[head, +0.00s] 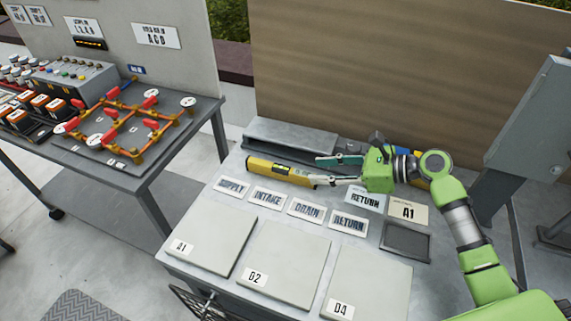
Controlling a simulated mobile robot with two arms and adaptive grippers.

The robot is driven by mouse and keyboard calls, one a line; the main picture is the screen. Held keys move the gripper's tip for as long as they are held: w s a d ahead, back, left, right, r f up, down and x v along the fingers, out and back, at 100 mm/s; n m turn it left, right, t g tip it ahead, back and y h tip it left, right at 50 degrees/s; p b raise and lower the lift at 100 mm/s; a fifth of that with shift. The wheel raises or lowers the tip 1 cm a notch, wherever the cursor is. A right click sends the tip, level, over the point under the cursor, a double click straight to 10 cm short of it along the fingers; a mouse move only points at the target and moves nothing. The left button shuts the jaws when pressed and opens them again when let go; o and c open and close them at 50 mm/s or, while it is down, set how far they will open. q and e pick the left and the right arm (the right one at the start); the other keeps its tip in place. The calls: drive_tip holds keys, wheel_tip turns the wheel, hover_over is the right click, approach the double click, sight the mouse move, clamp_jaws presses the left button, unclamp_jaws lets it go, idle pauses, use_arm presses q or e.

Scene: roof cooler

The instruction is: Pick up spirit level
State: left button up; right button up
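The yellow spirit level (268,169) lies on the grey worktop, in front of a long grey metal piece. It has a dark section along its upper side. My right gripper (318,170) comes in from the right, with its fingers pointing left and spread apart at the right end of the level. The near finger overlaps that end in the picture. I cannot tell whether either finger touches it. My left gripper is out of view.
Label plates (307,209) and pale panels (286,266) fill the worktop's front. A grey metal channel (290,137) lies behind the level. A blue object (396,151) is partly hidden behind my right gripper. A second table (185,150) with orange pipes stands left, across a gap.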

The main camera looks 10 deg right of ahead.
sight(294, 171)
drive_tip(key=x, duration=0.6)
drive_tip(key=shift+a, duration=0.3)
drive_tip(key=shift+p+x, duration=0.35)
drive_tip(key=shift+x, duration=0.5)
drive_tip(key=x, duration=0.4)
drive_tip(key=shift+w+f, duration=0.15)
drive_tip(key=shift+c, duration=1.1)
clamp_jaws()
